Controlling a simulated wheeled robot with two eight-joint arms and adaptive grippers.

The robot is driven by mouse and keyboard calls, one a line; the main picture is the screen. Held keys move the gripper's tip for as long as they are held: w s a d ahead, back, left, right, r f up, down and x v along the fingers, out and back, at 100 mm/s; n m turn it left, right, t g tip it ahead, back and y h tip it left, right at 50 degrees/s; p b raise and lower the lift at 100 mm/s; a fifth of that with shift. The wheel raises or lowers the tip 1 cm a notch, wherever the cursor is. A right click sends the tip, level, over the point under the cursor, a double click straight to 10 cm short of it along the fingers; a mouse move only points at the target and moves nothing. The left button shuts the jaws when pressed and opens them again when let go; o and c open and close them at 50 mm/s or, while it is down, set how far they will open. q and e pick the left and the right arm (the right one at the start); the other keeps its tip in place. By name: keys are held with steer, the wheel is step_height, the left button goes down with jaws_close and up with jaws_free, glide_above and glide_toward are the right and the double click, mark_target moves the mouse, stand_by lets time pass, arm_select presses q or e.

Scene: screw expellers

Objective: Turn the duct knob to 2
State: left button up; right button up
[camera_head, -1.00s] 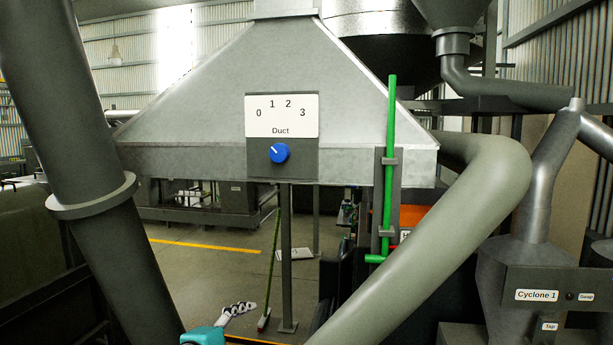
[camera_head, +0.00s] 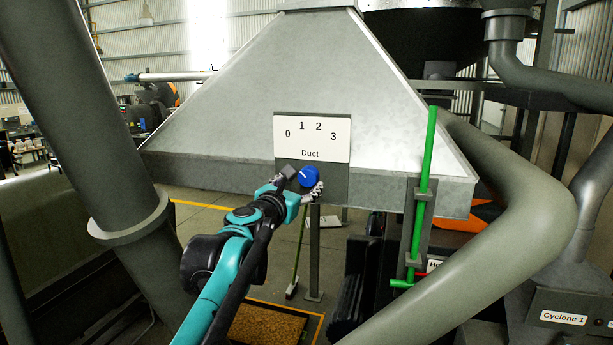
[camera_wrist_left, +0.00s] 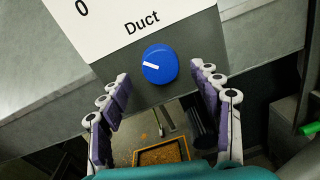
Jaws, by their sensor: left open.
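The blue duct knob (camera_head: 310,176) sits on a dark plate below a white label (camera_head: 312,137) marked 0, 1, 2, 3 and "Duct". Its white mark points to the upper left, toward the low end of the scale. My left gripper (camera_head: 303,180) is open at the knob, one finger to its left and one to its lower right. In the left wrist view the knob (camera_wrist_left: 159,64) is whole, just beyond and between the spread fingers (camera_wrist_left: 162,96). I see a gap on both sides, with no clear touch. My right gripper is not in view.
The plate is on the front edge of a grey metal hood (camera_head: 230,172). A green lever (camera_head: 424,180) stands right of it. A thick pipe (camera_head: 500,240) curves at the right, another (camera_head: 115,190) slants at the left. A brown-filled tray (camera_head: 265,325) lies below.

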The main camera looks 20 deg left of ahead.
mark_target(306, 179)
arm_select(q)
steer(key=w, duration=0.3)
steer(key=shift+d, duration=0.1)
steer(key=shift+s, duration=0.1)
steer(key=c, duration=1.2)
steer(key=shift+o, duration=0.2)
steer(key=shift+m, duration=0.4)
steer(key=m+p, duration=0.1)
steer(key=m, duration=0.3)
steer(key=shift+r+m, duration=0.1)
steer(key=shift+m, duration=0.2)
steer(key=m, duration=0.5)
steer(key=shift+m+g+y, duration=0.3)
steer(key=shift+m, duration=0.3)
